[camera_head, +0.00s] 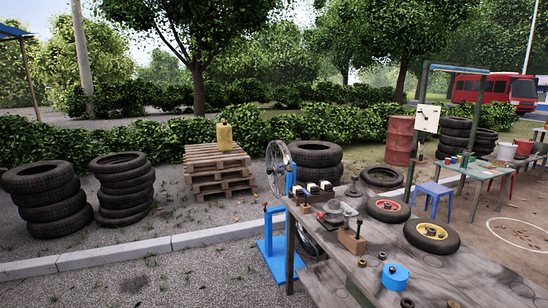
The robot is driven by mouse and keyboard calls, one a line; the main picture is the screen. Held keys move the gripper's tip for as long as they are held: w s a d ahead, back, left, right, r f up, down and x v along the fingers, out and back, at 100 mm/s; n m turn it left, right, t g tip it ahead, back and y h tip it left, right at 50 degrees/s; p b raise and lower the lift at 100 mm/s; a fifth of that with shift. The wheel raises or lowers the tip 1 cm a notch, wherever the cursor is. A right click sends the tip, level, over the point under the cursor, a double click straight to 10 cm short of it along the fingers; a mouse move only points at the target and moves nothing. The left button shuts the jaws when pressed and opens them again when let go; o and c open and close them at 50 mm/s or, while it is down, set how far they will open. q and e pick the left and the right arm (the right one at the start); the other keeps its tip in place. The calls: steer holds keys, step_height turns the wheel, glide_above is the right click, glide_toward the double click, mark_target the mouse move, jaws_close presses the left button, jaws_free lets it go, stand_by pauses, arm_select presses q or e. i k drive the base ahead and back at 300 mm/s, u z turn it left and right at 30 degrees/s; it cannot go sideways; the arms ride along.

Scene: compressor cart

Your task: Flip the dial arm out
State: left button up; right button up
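A blue stand (270,246) stands on the ground at the left end of the workbench. A shiny spoked wheel (279,168) sits upright at its top, beside a blue post. A thin dark upright with a small knob shows at the stand's left side. I cannot make out for certain which part is the dial arm, or how it is turned. Neither of my grippers shows in the view.
The grey workbench (420,275) holds small tires (432,236), a blue round part (395,276) and metal parts. Stacked tires (47,191) and wooden pallets (217,172) stand behind. A blue stool (432,195) is at right. Gravel left of the stand is clear.

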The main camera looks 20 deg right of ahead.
mark_target(287, 162)
steer(key=i, duration=1.3)
steer(key=z, duration=0.55)
steer(key=i, duration=1)
steer(key=u, duration=0.4)
